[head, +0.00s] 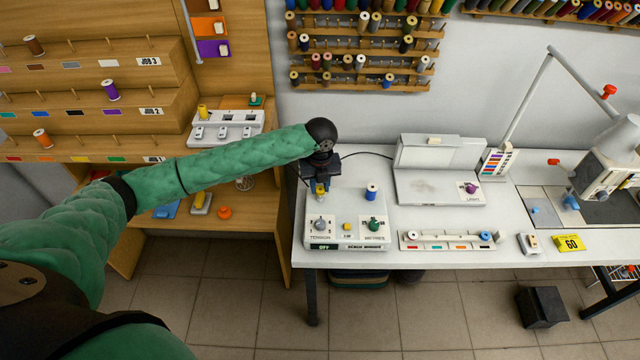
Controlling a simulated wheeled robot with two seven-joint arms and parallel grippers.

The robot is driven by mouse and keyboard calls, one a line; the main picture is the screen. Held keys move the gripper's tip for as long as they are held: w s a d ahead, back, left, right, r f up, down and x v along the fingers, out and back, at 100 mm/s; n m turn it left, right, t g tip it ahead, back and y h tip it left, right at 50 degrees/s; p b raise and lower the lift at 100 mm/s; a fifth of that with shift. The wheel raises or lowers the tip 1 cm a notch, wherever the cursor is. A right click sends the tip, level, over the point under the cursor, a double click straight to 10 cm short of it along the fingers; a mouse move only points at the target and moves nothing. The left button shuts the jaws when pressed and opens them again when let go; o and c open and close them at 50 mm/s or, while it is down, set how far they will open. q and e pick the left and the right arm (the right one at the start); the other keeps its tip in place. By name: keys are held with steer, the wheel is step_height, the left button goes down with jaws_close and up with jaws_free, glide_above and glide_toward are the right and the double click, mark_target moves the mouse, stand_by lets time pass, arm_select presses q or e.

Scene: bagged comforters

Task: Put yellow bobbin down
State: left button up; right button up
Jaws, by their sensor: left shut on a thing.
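My left gripper (321,188) reaches in from the left and points down over the left part of the white bobbin winder box (345,241). It is shut on the yellow bobbin (320,189), a small yellow piece showing between the dark fingers. The fingers hide part of it, and I cannot tell whether its underside touches the box. A blue bobbin (371,192) stands upright on the box to the right of the gripper. My right gripper is out of view.
A white tray (452,246) with coloured marks and bobbins lies right of the box. Behind it is a light box (430,185); a sewing machine (610,165) stands far right. Stepped wooden racks (90,110) fill the left. Thread spools hang on the wall rack (365,50).

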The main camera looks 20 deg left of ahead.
arm_select(q)
steer(key=shift+f, duration=0.5)
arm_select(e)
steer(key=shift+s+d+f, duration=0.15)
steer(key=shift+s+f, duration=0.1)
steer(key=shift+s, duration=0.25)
arm_select(q)
steer(key=shift+f, duration=0.6)
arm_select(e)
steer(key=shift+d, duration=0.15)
arm_select(q)
steer(key=o, duration=1)
steer(key=shift+c, duration=0.2)
